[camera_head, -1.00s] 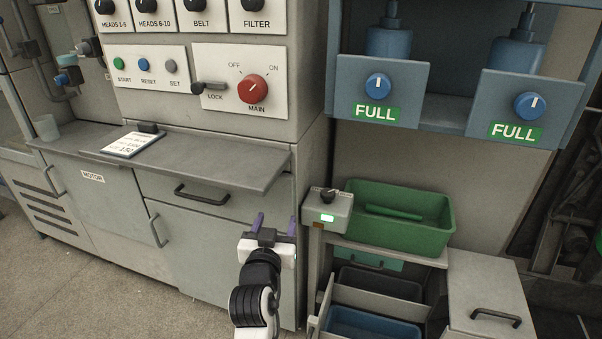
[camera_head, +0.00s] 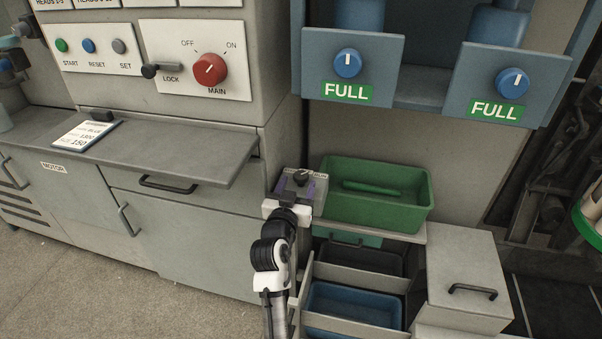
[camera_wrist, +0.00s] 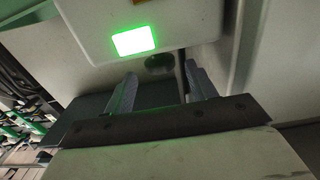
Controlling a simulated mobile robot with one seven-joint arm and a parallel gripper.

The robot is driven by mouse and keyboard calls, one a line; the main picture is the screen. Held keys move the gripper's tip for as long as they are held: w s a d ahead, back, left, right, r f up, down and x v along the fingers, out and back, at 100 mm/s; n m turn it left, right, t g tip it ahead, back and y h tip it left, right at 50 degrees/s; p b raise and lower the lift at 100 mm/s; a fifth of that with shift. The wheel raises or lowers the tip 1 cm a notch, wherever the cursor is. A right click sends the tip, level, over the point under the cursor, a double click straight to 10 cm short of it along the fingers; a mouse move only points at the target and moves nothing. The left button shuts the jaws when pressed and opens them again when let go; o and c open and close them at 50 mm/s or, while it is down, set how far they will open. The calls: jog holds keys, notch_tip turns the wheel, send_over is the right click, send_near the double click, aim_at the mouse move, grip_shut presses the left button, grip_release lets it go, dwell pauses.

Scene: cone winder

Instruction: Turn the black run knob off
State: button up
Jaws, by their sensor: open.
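The black run knob (camera_head: 300,178) sits on top of a small grey control box (camera_head: 320,190), beside a label that seems to read RUN. My gripper (camera_head: 293,187) is open, its two purple fingers at the near side of the box, close to the knob and partly covering the box. In the wrist view the open fingers (camera_wrist: 162,82) point at the box (camera_wrist: 195,25), which has a lit green lamp (camera_wrist: 134,40). A dark round part, probably the knob (camera_wrist: 160,63), shows between and beyond the fingertips. Contact and the knob's exact setting cannot be told.
A green bin (camera_head: 385,212) stands right beside the box. Blue (camera_head: 350,300) and dark bins sit below. A grey shelf (camera_head: 190,150) juts out at left. A panel with a red main knob (camera_head: 210,70) and blue-knobbed units (camera_head: 348,63) are above.

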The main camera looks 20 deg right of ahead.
aim_at(299, 180)
jog(key=shift+x, duration=2.25)
jog(key=shift+c, duration=0.2)
jog(key=c, duration=0.9)
jog(key=shift+p, duration=0.35)
